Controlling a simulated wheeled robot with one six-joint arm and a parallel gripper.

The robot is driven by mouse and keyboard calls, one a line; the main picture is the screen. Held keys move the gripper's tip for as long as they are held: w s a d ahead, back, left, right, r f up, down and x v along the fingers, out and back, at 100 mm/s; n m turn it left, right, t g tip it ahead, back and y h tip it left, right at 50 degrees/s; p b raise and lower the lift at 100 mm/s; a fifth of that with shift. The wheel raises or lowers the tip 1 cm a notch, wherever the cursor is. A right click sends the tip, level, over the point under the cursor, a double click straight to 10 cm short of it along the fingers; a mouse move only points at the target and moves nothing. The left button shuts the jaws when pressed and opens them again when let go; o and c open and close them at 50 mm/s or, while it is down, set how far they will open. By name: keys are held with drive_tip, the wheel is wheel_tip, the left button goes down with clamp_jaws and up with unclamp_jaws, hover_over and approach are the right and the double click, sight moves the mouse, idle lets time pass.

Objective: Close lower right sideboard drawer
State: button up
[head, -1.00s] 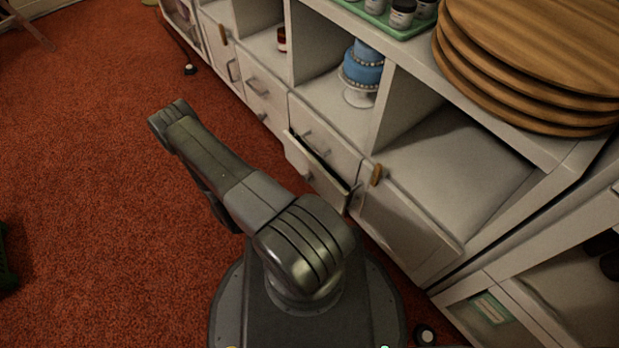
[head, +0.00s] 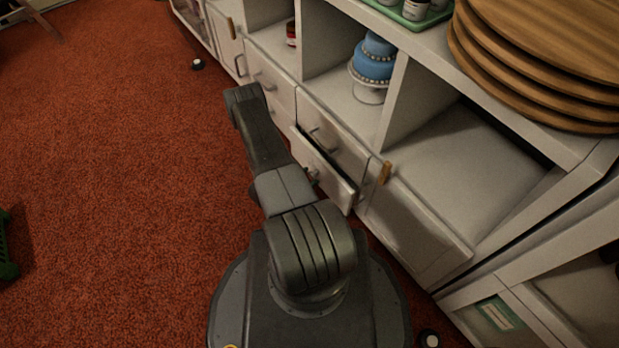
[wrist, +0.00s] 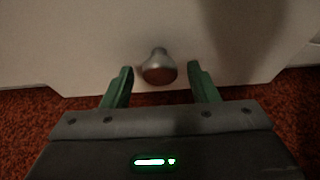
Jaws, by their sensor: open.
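The lower right sideboard drawer (head: 326,172) is white and stands partly pulled out below a shut drawer in the head view. In the wrist view its front (wrist: 160,25) fills the upper part, with a round metal knob (wrist: 159,67) near its lower middle. My gripper (wrist: 160,82) is open, with its green fingers on either side of the knob and a gap on both sides. In the head view my arm hides the gripper and part of the drawer front.
The white sideboard (head: 440,165) runs along the right. A blue cake on a stand (head: 373,65) sits in an open shelf, and wooden boards (head: 540,60) are stacked on top. A cupboard door (head: 415,225) is beside the drawer.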

sight(318, 171)
drive_tip(key=shift+w+d+f, duration=0.2)
drive_tip(key=shift+w+d, duration=0.1)
drive_tip(key=shift+d, duration=0.15)
clamp_jaws()
drive_tip(key=shift+w+d+f+b, duration=0.1)
drive_tip(key=shift+w+d+b, duration=0.25)
drive_tip(key=shift+w+d, duration=0.3)
drive_tip(key=shift+w+d+b, duration=0.35)
drive_tip(key=shift+w+d, duration=0.05)
drive_tip(key=shift+d, duration=0.4)
drive_tip(key=shift+w+d, duration=0.15)
drive_tip(key=shift+w, duration=0.05)
unclamp_jaws()
drive_tip(key=shift+d, duration=0.2)
drive_tip(key=shift+a, duration=0.1)
